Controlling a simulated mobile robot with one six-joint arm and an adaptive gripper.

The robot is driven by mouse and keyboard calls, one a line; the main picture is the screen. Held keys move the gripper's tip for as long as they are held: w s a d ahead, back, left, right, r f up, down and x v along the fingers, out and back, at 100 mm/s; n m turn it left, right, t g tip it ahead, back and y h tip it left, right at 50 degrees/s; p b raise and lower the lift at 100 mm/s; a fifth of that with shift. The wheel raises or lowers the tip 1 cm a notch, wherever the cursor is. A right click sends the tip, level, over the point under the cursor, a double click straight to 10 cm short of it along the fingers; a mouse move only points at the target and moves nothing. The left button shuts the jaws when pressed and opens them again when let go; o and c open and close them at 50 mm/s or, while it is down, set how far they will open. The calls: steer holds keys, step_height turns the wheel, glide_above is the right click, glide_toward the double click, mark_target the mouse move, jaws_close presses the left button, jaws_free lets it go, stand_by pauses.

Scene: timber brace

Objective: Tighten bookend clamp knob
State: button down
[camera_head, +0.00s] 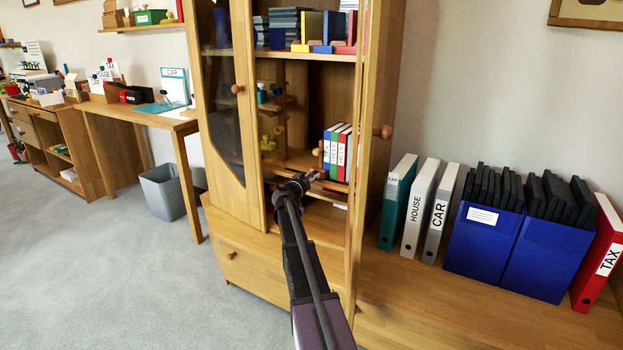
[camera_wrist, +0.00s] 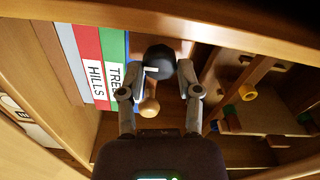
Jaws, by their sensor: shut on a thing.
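In the wrist view, a dark round knob (camera_wrist: 160,57) sits between the fingertips of my gripper (camera_wrist: 168,72), which is shut on it. A pale wooden ball-ended piece (camera_wrist: 150,105) shows just below the knob, between the fingers. Beside the left finger stand upright binders, one green (camera_wrist: 113,60) and one red (camera_wrist: 88,60), with white labels. The knob cannot be made out there, and most of the clamp is hidden.
The open cabinet door (camera_head: 361,200) stands close to the right of my arm; the glazed door (camera_head: 222,90) is at the left. A shelf (camera_head: 290,52) with books is above. Pegs and small blocks (camera_wrist: 248,93) lie right in the wrist view. Grey floor (camera_head: 110,270) is clear.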

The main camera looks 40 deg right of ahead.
steer(key=shift+d, duration=0.15)
stand_by(0.3)
steer(key=shift+c, duration=1.5)
jaws_free()
steer(key=shift+a, duration=0.25)
steer(key=v, duration=1.1)
steer(key=shift+s+a, duration=0.2)
steer(key=shift+a, duration=0.1)
